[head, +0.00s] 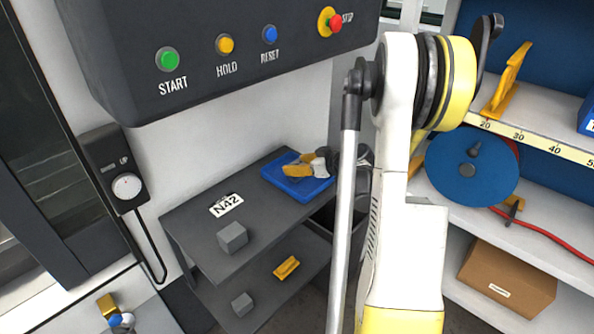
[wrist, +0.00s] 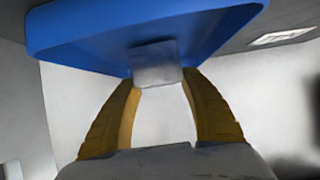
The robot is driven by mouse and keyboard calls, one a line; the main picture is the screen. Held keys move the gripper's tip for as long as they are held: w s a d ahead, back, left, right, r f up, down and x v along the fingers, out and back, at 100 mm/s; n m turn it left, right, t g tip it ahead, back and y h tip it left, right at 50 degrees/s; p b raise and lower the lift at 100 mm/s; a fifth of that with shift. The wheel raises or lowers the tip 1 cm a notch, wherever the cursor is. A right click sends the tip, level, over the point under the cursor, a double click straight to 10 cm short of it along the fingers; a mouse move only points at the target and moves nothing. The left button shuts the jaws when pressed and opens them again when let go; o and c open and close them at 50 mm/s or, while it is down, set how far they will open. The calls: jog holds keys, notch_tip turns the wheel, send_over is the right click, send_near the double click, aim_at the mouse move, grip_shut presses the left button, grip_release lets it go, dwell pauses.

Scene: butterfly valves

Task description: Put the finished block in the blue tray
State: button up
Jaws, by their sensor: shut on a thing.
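The blue tray (head: 312,190) lies on the upper level of the dark grey stand, at its back right end. My gripper (head: 291,168) is over the tray in the head view, with its yellow fingers pointing left. In the wrist view my gripper (wrist: 160,82) is shut on a small grey block (wrist: 156,62), held at the fingertips. The blue tray (wrist: 75,35) fills the top of that view, right behind the block. I cannot tell whether the block touches the tray. In the head view the held block is not clearly visible.
A grey block (head: 232,238) sits on the stand's upper level (head: 190,222), near a label N42 (head: 226,205). Another grey block (head: 242,304) and a yellow part (head: 287,267) lie on the lower shelf. The control panel (head: 230,75) overhangs above.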

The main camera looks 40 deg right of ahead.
jog(key=o, duration=1.4)
jog(key=shift+f, duration=0.2)
jog(key=a+p+v, duration=0.1)
jog(key=p+v, duration=0.3)
jog(key=v, duration=0.8)
jog(key=w+a+r+g+y, duration=0.1)
jog(key=a+r+g, duration=0.15)
jog(key=a, duration=0.75)
jog(key=a+r+g, duration=0.2)
jog(key=a+r, duration=0.1)
jog(key=a, duration=0.8)
jog(key=shift+m+g+h, duration=0.25)
jog(key=shift+m+h, duration=0.25)
jog(key=shift+h, duration=0.4)
jog(key=s+a, duration=0.3)
jog(key=a, duration=0.1)
jog(key=s+a+r, duration=0.1)
jog(key=s+a, duration=0.3)
jog(key=a, duration=0.1)
jog(key=s+a+r, duration=0.1)
jog(key=s+a, duration=0.3)
jog(key=shift+a+r, duration=0.15)
jog(key=shift+r, duration=0.1)
